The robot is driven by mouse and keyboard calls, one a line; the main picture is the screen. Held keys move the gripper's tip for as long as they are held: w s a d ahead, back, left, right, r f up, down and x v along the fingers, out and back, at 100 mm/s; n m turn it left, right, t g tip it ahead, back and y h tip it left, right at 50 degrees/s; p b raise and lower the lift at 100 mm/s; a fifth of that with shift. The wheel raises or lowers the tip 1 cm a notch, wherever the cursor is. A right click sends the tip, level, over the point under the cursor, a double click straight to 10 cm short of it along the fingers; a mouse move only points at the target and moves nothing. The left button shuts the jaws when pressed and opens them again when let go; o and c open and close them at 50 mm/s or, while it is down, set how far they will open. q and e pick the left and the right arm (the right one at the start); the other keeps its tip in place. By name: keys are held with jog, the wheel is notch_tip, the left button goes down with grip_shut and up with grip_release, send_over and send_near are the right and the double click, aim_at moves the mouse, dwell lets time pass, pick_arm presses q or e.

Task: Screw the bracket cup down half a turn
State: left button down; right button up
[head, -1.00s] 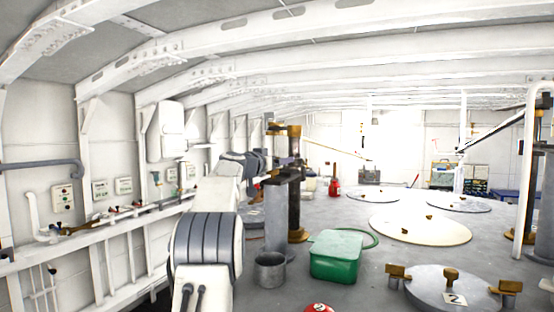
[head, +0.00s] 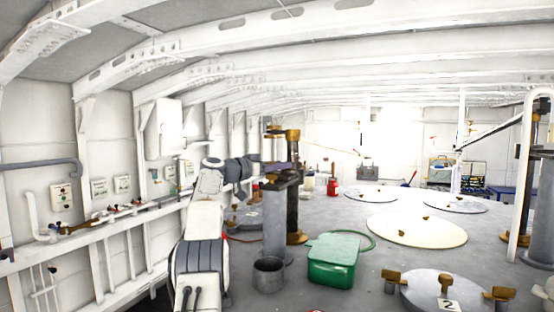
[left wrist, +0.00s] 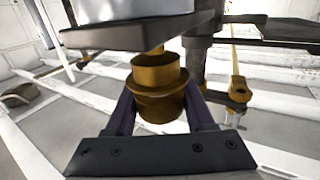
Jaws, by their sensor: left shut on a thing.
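The bracket cup (left wrist: 158,106) is a brass, flanged cylinder in the middle of the left wrist view, under a dark plate (left wrist: 125,36). My left gripper (left wrist: 160,92) has one dark purple finger on each side of the cup and is shut on it. In the head view my left gripper (head: 281,166) is small, beside the brass-and-dark column (head: 292,200) and above the grey post (head: 277,225). The cup cannot be made out clearly there. The cup's thread is hidden. My right gripper is not in view.
Round hatch covers (head: 415,230) lie to the right. A railing (head: 110,240) runs along the left wall. Open deck lies between the box and the hatches.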

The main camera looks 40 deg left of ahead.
pick_arm(q)
jog(key=shift+s+r, duration=0.1)
jog(key=shift+r, duration=0.1)
jog(key=shift+c, duration=1.3)
grip_release()
jog(key=shift+f, duration=0.1)
jog(key=b+v, duration=0.3)
jog(key=shift+s+a+f, duration=0.15)
jog(key=shift+s+f, duration=0.05)
jog(key=shift+f, duration=0.15)
jog(key=b+v, duration=0.3)
jog(key=v, duration=0.4)
jog(key=shift+r, duration=0.35)
